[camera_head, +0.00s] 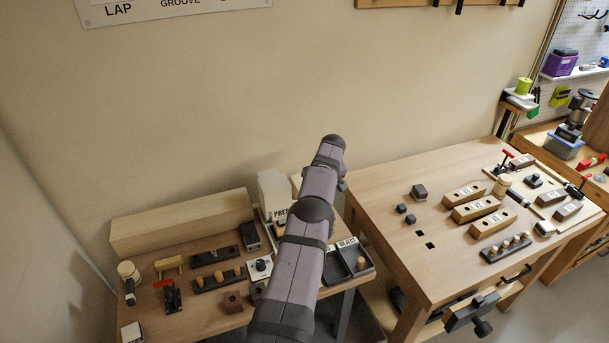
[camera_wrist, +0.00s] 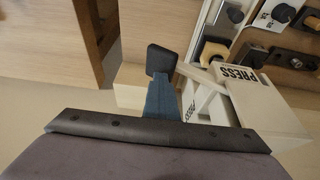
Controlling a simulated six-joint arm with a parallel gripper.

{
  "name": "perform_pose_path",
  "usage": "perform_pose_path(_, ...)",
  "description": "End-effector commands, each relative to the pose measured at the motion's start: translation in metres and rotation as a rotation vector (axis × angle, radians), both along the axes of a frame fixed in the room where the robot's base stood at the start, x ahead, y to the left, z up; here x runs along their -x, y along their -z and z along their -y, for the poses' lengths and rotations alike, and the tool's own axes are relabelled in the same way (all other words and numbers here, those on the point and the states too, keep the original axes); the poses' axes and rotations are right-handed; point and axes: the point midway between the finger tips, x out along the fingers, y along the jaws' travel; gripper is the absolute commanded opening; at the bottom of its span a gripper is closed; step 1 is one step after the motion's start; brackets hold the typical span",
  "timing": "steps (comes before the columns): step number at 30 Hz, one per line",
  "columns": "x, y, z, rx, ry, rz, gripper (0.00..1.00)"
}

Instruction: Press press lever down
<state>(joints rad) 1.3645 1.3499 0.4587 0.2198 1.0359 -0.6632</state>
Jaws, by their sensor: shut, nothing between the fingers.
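The press is a white block with black PRESS lettering (camera_wrist: 268,112) at the right of the wrist view. In the head view its pale top (camera_head: 274,188) stands at the back of the left bench, partly hidden by my arm. A pale bar that looks like the press lever (camera_wrist: 201,77) juts from the press toward my fingertips. My gripper (camera_wrist: 162,60) is shut and empty, its dark tips close to the bar's outer end. I cannot tell whether they touch. My gripper is hidden in the head view.
The left bench holds trays with pegs (camera_head: 218,280), a reject tray (camera_head: 354,256) and a long wooden beam (camera_head: 183,222) along the wall. The right bench (camera_head: 385,190) carries wooden blocks and clamps. A gap separates the benches.

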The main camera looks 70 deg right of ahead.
Motion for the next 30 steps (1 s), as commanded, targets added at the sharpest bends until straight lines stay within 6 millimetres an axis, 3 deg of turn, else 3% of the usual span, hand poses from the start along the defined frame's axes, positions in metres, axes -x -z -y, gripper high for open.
perform_pose_path(1,0.0,0.011,-0.006,-0.023,-0.004,-0.005,0.0)
perform_pose_path(8,0.0,0.007,-0.007,-0.025,-0.004,-0.006,0.0)
perform_pose_path(30,-0.006,-0.078,-0.009,-0.012,-0.002,-0.003,0.0)
